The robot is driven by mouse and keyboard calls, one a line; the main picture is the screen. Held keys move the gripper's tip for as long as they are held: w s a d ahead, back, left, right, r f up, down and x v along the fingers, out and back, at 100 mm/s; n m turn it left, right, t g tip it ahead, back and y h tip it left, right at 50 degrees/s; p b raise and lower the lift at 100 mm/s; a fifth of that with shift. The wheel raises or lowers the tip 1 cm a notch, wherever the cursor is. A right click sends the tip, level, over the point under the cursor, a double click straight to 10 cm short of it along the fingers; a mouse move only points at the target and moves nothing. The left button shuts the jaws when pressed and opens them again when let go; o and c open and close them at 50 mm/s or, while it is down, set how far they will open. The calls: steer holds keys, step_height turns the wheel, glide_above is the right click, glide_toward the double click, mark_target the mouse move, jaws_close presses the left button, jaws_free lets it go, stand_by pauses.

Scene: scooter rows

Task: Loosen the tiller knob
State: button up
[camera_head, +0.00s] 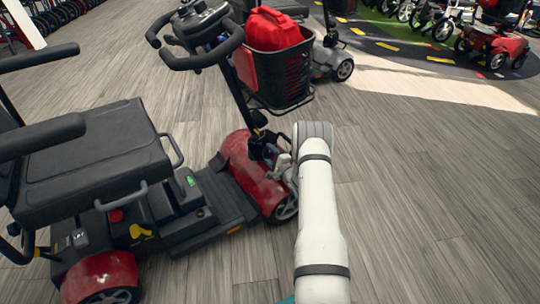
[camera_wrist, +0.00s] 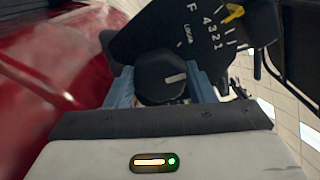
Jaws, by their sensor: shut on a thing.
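The tiller knob (camera_wrist: 163,76) is a round black knob with a pale index mark, in the middle of the wrist view. Beside and above it is a black dial plate (camera_wrist: 205,35) with the marks F, 4, 3, 2, 1 and Loose, and a yellow pointer (camera_wrist: 232,13). My gripper (camera_wrist: 165,92) is shut on the knob, with a blue-grey finger on each side of it. In the head view my gripper (camera_head: 280,160) is at the base of the tiller (camera_head: 240,95) of the red scooter (camera_head: 252,170); the knob is too small to tell there.
The scooter's black seat (camera_head: 105,150) is at the left. More scooters stand behind. The wood floor at the right is clear.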

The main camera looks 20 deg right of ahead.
steer(key=n, duration=0.5)
steer(key=shift+f+n, duration=0.1)
steer(key=shift+n, duration=0.3)
stand_by(0.4)
steer(key=o, duration=1)
steer(key=s+p, duration=0.1)
steer(key=s, duration=0.1)
steer(key=s+p, duration=0.1)
steer(key=s, duration=0.1)
steer(key=s+d+p, duration=0.1)
steer(key=s, duration=0.1)
steer(key=shift+s, duration=0.9)
steer(key=shift+s, duration=0.1)
